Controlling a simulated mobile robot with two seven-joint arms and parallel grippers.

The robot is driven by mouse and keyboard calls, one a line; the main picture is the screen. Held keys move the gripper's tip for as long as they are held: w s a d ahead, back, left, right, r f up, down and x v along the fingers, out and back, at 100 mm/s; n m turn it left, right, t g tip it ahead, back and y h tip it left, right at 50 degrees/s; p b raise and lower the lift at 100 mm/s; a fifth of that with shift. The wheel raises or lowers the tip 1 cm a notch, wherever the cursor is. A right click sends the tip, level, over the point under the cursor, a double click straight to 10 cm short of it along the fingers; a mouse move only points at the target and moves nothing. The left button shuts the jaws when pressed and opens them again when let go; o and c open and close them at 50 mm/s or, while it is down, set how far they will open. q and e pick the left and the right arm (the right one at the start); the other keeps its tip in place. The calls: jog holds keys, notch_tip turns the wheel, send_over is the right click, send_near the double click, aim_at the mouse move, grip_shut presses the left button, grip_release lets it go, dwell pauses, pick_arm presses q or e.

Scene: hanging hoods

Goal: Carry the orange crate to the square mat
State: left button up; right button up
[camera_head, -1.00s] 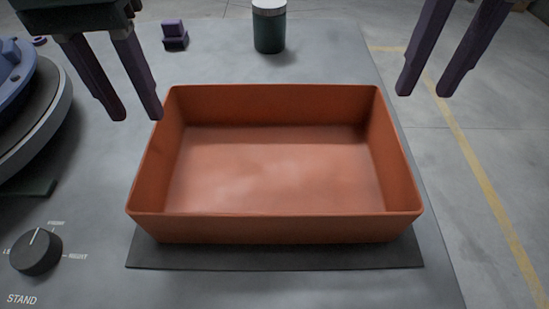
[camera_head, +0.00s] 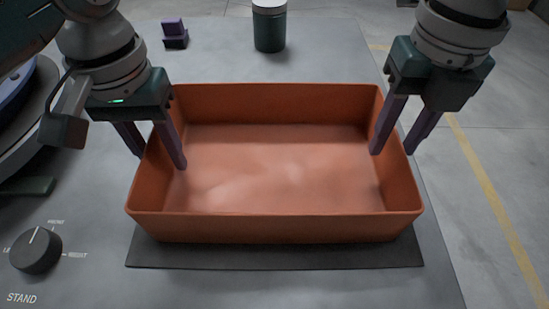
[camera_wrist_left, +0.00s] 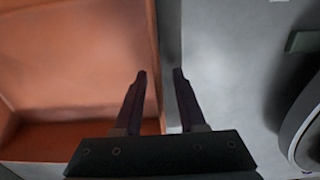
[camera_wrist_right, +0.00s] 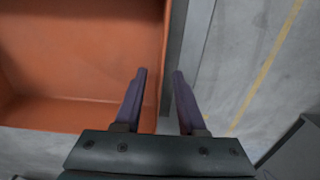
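The orange crate (camera_head: 270,228) is an open, empty box. It sits on a dark flat mat (camera_head: 275,256), whose front strip shows below it. My left gripper (camera_head: 163,162) is open at the crate's left wall, with one finger inside and one outside. In the left wrist view the crate wall (camera_wrist_left: 152,60) lies between its fingers (camera_wrist_left: 159,75). My right gripper (camera_head: 392,150) is open over the right wall in the same way. In the right wrist view the wall (camera_wrist_right: 166,50) runs near the middle between the fingers (camera_wrist_right: 160,75). Neither gripper visibly pinches the wall.
A round blue-grey device (camera_head: 22,130) stands at the left. A black dial (camera_head: 36,251) is at the front left. A dark green canister (camera_head: 269,28) and a small purple block (camera_head: 174,33) stand behind the crate. The table's right edge is close to the crate.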

pick_arm(q)
jog(key=shift+c, duration=0.3)
pick_arm(e)
jog(key=shift+c, duration=0.3)
pick_arm(q)
grip_shut()
pick_arm(e)
grip_shut()
jog(key=shift+r, duration=0.1)
dwell(0.3)
